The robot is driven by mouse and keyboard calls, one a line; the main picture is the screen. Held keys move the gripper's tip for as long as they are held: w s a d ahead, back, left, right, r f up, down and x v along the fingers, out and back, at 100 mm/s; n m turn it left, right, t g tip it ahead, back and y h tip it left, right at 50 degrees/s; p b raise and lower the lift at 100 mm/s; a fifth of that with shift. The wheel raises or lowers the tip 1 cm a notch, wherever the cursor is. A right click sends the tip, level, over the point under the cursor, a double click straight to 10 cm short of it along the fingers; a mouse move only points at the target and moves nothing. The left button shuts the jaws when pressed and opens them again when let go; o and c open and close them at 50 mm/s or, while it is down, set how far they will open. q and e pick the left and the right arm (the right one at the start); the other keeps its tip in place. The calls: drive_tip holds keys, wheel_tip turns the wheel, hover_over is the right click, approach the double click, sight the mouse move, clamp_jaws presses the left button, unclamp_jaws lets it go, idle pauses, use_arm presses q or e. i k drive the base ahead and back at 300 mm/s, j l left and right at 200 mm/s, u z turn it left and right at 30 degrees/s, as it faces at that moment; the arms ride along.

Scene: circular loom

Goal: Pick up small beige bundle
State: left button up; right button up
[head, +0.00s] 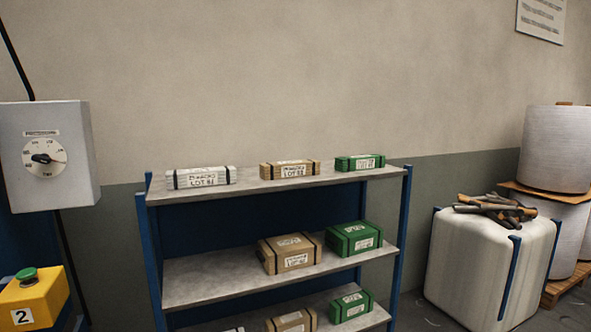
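The small beige bundle (290,170) lies on the top shelf of a blue-framed rack, in the middle of that shelf. It has dark straps and a white label. A white bundle (200,178) lies to its left and a green bundle (360,162) to its right, both apart from it. A larger beige bundle (290,253) is on the middle shelf, and another beige bundle (291,321) is partly visible on the lower shelf. Neither of my grippers is in view.
The rack's top shelf (240,190) has free room between bundles. More green bundles (354,238) sit on the lower shelves. A grey dial box (48,155) and a yellow button box (33,301) are at left. A white bulk bag (488,265) and large rolls (556,148) stand at right.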

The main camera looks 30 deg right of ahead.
sight(268, 171)
drive_tip(key=i+l, duration=0.15)
drive_tip(key=l, duration=0.2)
drive_tip(key=i+l, duration=0.15)
drive_tip(key=l, duration=0.2)
drive_tip(key=i+l+u, duration=0.1)
drive_tip(key=l, duration=0.3)
drive_tip(key=i+l, duration=0.2)
drive_tip(key=l, duration=0.15)
drive_tip(key=i+l, duration=0.15)
drive_tip(key=l, duration=0.2)
drive_tip(key=i+l+u, duration=0.1)
drive_tip(key=l, duration=0.3)
drive_tip(key=i+l, duration=0.2)
drive_tip(key=l, duration=0.15)
